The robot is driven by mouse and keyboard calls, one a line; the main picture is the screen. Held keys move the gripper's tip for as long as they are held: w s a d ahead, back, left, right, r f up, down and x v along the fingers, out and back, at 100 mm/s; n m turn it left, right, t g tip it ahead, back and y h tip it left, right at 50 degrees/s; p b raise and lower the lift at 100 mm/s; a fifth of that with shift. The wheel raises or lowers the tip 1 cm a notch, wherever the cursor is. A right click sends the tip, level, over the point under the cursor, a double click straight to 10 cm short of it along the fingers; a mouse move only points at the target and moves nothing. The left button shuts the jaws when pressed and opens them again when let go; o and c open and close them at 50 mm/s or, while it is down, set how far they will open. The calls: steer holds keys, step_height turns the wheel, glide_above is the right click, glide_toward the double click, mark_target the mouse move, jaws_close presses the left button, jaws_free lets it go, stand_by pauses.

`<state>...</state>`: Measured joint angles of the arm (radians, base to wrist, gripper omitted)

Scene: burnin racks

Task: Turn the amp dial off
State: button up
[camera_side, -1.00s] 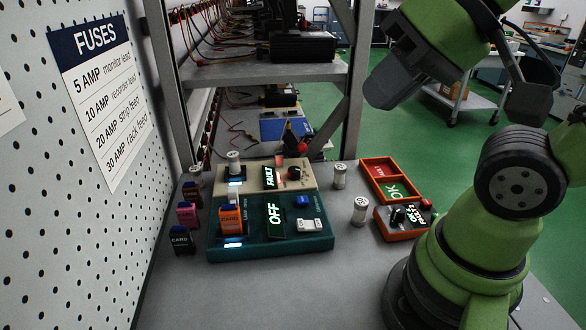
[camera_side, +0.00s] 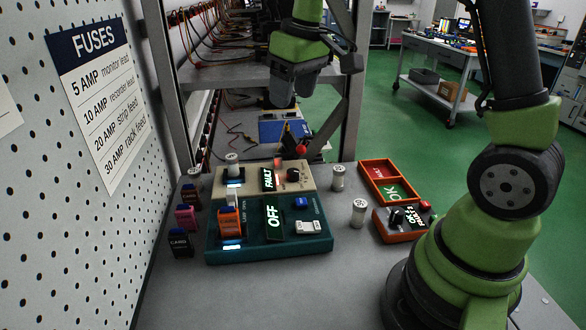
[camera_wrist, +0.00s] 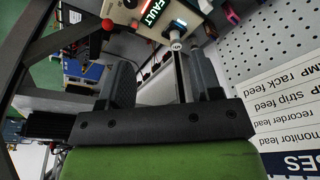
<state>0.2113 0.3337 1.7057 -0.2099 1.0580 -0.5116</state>
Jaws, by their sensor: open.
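A beige box (camera_side: 310,187) with a lit FAULT display (camera_side: 267,179) carries a small dark round dial (camera_side: 292,175). An orange box (camera_side: 398,237) at the right also has a black knob (camera_side: 397,215). No readable label tells me which one is the amp dial. In the wrist view the beige box (camera_wrist: 172,10) shows at the top edge, with its dark dial (camera_wrist: 130,4) partly cut off. My gripper (camera_side: 281,103) hangs behind and above the beige box, apart from it. In the wrist view my gripper (camera_wrist: 162,75) has its fingers apart with nothing held.
A teal box (camera_side: 270,252) showing OFF stands in front of the beige one. White cylinders (camera_side: 338,178) (camera_side: 359,212) and coloured cards (camera_side: 180,242) stand around. A red ball (camera_side: 302,150) and a rack post (camera_side: 345,90) are close to my gripper.

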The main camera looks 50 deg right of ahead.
mark_target(293, 171)
steer(key=w+d+f, duration=0.1)
steer(key=d+f, duration=0.1)
steer(key=f, duration=0.5)
steer(key=w+d+f+n+g, duration=0.1)
steer(key=w+d+f, duration=0.1)
steer(key=f, duration=0.5)
steer(key=w+d+f+g, duration=0.1)
steer(key=f, duration=0.6)
steer(key=shift+w+d+n, duration=0.15)
steer(key=shift+d+n, duration=0.25)
steer(key=c, duration=0.9)
